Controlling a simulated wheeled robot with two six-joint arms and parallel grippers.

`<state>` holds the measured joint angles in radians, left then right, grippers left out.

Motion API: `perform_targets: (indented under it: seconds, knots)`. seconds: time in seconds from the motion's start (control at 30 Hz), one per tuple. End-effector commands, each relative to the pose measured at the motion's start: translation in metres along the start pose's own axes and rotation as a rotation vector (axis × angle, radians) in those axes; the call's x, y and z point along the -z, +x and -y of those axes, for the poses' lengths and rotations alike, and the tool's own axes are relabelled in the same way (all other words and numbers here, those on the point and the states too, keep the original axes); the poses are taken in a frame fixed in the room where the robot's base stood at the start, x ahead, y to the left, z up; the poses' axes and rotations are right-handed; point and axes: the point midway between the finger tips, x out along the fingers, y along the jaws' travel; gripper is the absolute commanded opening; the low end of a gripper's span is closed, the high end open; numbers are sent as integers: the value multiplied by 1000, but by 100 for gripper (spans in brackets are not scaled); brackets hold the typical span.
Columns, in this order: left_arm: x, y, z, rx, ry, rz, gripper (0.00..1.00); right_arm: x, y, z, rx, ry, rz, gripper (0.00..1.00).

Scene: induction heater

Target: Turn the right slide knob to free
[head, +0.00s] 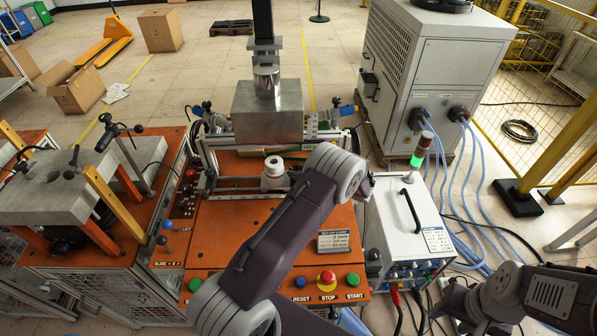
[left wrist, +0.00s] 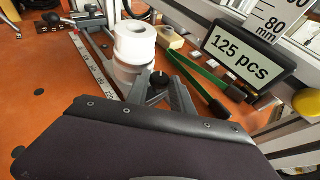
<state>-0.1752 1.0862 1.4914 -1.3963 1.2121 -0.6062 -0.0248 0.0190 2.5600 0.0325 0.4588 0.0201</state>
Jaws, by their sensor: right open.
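A small black knob (left wrist: 158,80) with a white mark shows in the left wrist view, at the right of the slide. The grey fingers of my left gripper (left wrist: 161,88) lie on either side of it; whether they touch it is unclear. In the head view my left arm reaches over the orange bench to the right side of the slide, and its own wrist hides the knob and most of the left gripper. My right gripper (head: 447,306) is open and empty at the lower right, away from the bench.
A white ring-shaped part (head: 274,166) stands on a metal cylinder in the slide frame, under the press block (head: 267,113). A digital display (left wrist: 245,61) reads 125 pcs. A white control box (head: 405,225) with a lit green lamp stands right of the orange bench (head: 215,235).

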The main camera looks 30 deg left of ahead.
Motion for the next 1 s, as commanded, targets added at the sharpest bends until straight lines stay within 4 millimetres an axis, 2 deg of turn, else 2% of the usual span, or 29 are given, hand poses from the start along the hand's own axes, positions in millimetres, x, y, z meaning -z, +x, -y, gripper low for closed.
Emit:
perform_targets:
  seconds: [0.3,0.5,0.7,1.0]
  knots:
    - [6,4,8,-207,-95,10,0,-4,41,-1,0,0,0,50]
    - [2,4,11,-311,-134,11,0,-6,59,-1,0,0,0,50]
    - [0,2,10,-359,-152,5,0,-7,65,-1,0,0,0,50]
    - [-2,1,10,-365,-153,2,0,-7,65,-1,0,0,0,50]
